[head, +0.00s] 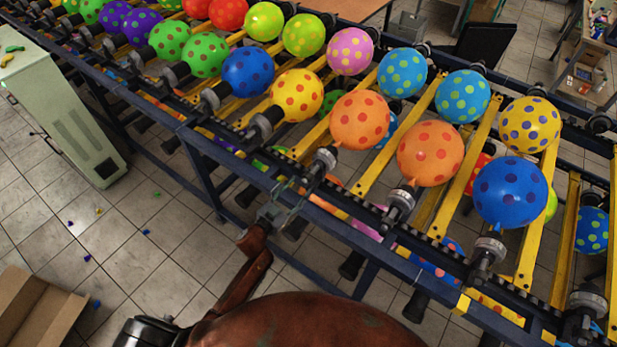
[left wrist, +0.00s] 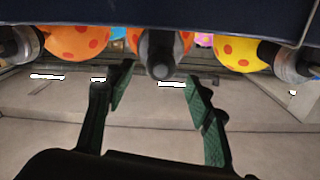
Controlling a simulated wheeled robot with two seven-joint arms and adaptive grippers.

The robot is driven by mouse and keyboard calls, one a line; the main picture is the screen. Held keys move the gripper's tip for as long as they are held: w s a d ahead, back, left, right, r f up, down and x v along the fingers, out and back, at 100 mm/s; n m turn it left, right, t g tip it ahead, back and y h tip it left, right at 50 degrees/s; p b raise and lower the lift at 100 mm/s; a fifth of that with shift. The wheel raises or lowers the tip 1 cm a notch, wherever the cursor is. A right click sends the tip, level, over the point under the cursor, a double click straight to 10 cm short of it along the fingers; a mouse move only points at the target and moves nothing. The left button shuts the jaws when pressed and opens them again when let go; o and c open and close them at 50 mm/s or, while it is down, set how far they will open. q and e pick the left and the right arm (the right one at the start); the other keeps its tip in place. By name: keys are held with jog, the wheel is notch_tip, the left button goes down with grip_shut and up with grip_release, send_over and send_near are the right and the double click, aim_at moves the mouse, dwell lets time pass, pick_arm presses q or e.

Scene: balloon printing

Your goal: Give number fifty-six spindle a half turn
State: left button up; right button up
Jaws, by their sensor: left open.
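My left gripper (head: 283,208) is below the near edge of the conveyor frame, beside a spindle (head: 325,160) with an orange, red-dotted balloon (head: 360,120). In the left wrist view its two green-padded fingers (left wrist: 157,92) are spread apart and empty. The dark round end of a spindle (left wrist: 160,58) shows above and between the fingertips, with an orange balloon behind it; whether they touch cannot be told. No spindle number is legible, so I cannot tell which is fifty-six. My right gripper is not in view.
Neighbouring spindles stand close by: one with a yellow balloon (head: 297,95), one with a second orange balloon (head: 430,153). A blue frame rail (head: 230,165) runs along the near side. A green cabinet (head: 70,120) and an open cardboard box (head: 35,310) stand at left on tiled floor.

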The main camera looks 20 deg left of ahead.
aim_at(304, 182)
pick_arm(q)
jog(key=x, duration=0.6)
jog(key=shift+w+d, duration=0.1)
jog(key=shift+w, duration=0.3)
jog(key=shift+c, duration=0.3)
jog(key=c, duration=1.1)
